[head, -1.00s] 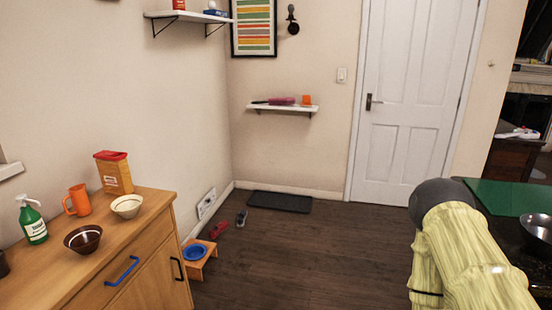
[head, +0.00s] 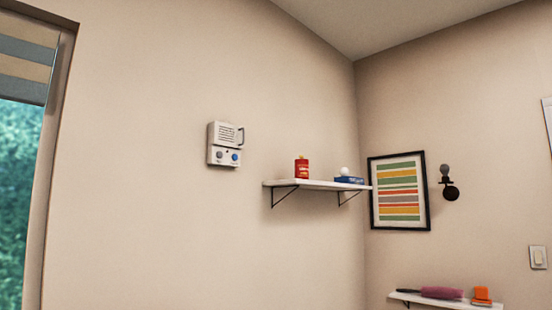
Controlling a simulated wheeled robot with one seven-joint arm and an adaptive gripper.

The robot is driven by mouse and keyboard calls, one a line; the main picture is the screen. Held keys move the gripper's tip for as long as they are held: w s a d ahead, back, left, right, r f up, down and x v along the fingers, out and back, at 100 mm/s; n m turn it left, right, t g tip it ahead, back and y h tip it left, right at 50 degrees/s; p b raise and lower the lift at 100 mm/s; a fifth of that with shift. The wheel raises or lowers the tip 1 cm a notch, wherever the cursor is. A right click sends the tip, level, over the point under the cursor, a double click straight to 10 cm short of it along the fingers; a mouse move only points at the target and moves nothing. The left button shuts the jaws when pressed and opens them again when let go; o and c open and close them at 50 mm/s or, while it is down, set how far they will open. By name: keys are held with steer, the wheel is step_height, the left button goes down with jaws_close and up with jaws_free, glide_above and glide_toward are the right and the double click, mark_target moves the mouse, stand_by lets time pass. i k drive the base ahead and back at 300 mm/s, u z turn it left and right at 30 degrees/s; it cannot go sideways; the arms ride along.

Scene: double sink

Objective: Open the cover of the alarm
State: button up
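The alarm (head: 223,145) is a small white box on the left wall, between the window and the upper shelf. Its upper part is a cover (head: 226,134) with printed lines and a dark handle on its right side. The cover looks shut. Below it are a grey knob and a blue knob. My gripper is not in the head view, and nothing touches the alarm.
A striped picture (head: 398,191) and a lower shelf (head: 440,300) are on the far wall. A window (head: 22,150) is at left. The floor is out of view.

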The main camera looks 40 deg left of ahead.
mark_target(225, 135)
steer(key=i, duration=0.1)
steer(key=u, duration=1)
